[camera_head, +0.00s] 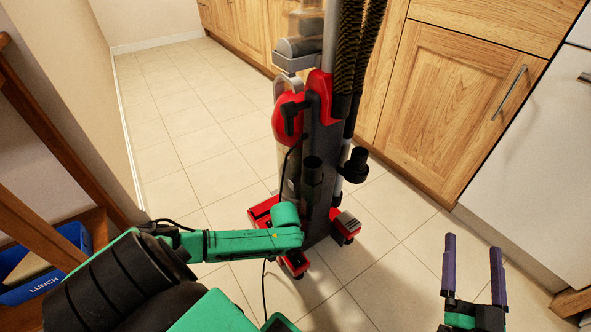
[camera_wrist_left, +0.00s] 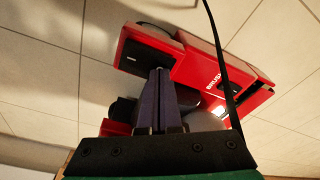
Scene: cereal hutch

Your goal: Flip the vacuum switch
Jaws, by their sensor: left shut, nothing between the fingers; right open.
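An upright red and dark grey vacuum (camera_head: 322,150) stands on the tiled floor in the middle of the head view. Its red base (camera_head: 262,210) is partly hidden by my left arm. In the left wrist view, the red base (camera_wrist_left: 255,98) carries a label that seems to read "BRUSH" and a dark patch near its top left. I cannot tell for certain which part is the switch. My left gripper (camera_wrist_left: 160,74) is shut and empty, its fingertips over the base; contact is unclear. The head view hides those fingers. My right gripper (camera_head: 474,250) is open and empty, well right of the vacuum.
Wooden cabinets (camera_head: 450,95) line the right side, beside a white appliance front (camera_head: 530,170). A black cord (camera_wrist_left: 222,60) crosses close by the left gripper. Tiled floor is clear behind the vacuum.

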